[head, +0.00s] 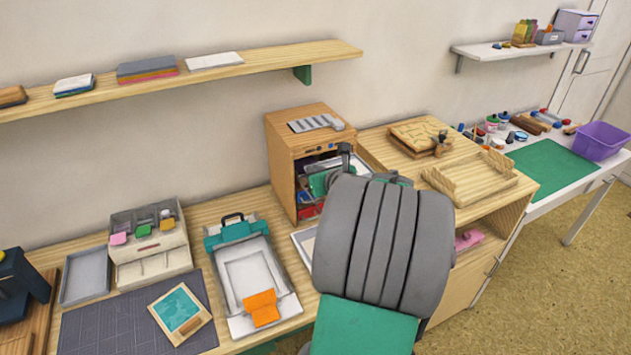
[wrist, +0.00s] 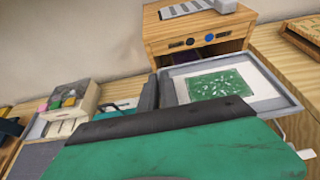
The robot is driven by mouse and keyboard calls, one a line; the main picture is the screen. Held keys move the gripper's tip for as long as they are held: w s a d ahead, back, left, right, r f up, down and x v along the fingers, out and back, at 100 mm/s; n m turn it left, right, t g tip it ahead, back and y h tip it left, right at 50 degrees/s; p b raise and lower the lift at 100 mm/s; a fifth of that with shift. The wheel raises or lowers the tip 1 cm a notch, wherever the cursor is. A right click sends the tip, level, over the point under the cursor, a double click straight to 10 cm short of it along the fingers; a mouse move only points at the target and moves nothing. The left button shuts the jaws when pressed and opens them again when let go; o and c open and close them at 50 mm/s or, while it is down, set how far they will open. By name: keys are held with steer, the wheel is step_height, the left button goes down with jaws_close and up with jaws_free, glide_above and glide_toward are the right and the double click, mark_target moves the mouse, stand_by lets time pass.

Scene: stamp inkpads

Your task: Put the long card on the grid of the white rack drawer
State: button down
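A pulled-out drawer with a grey rim and white floor (wrist: 263,83) stands below the wooden cabinet in the wrist view. A green card with a pale pattern (wrist: 221,84) lies flat on that floor. I cannot tell whether it is the long card. In the head view a white corner of the drawer (head: 304,240) shows left of my arm, which hides the rest. My gripper (head: 343,160) is by the cabinet front, mostly hidden behind my grey and green arm. Its fingers cannot be made out clearly, nor anything between them. No grid can be made out.
The wooden cabinet (head: 284,149) has an open front with coloured items inside. A white tray with an orange piece (head: 243,265) and a small stamp rack (head: 147,245) stand to the left. A wooden tray (head: 470,178) is to the right. A shelf (head: 230,66) runs above.

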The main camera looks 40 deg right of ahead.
steer(key=f, duration=0.1)
steer(key=w+d+f, duration=0.1)
steer(key=w+f, duration=0.1)
steer(key=shift+w+d+f, duration=0.2)
steer(key=shift+d, duration=0.1)
step_height(320, 180, down, 2)
steer(key=shift+f+p, duration=0.25)
steer(key=shift+p, duration=0.25)
steer(key=shift+f, duration=0.45)
steer(key=c, duration=1.6)
jaws_free()
steer(key=shift+r, duration=0.1)
